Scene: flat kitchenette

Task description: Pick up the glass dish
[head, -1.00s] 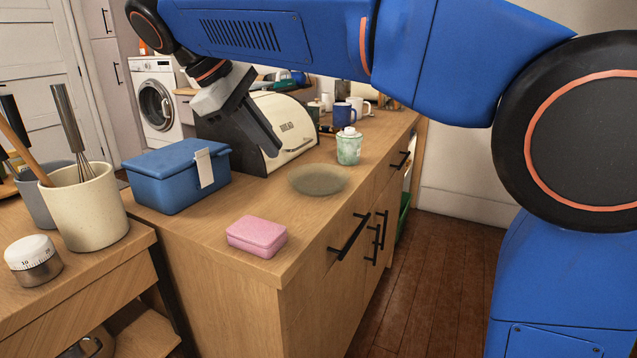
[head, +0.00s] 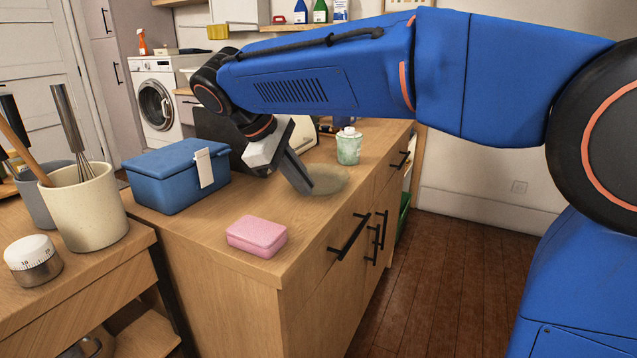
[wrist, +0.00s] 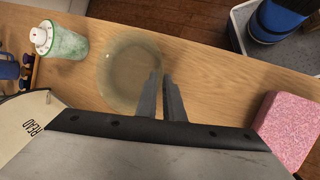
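The glass dish (head: 331,181) is a round, see-through, greenish shallow dish on the wooden counter. In the wrist view the glass dish (wrist: 118,72) lies left of the fingers. My gripper (head: 304,186) is low at the dish's left edge in the head view and hides part of that side. In the wrist view my gripper (wrist: 164,84) has two dark fingers with a gap between them and nothing gripped. The left finger overlaps the dish's rim there; I cannot tell whether it touches.
A green-and-white jar (head: 349,147) stands just behind the dish. A cream bread bin (head: 306,131) is partly hidden behind my arm. A pink box (head: 257,236) sits near the front corner and a blue box (head: 176,176) at the left. Counter between pink box and dish is clear.

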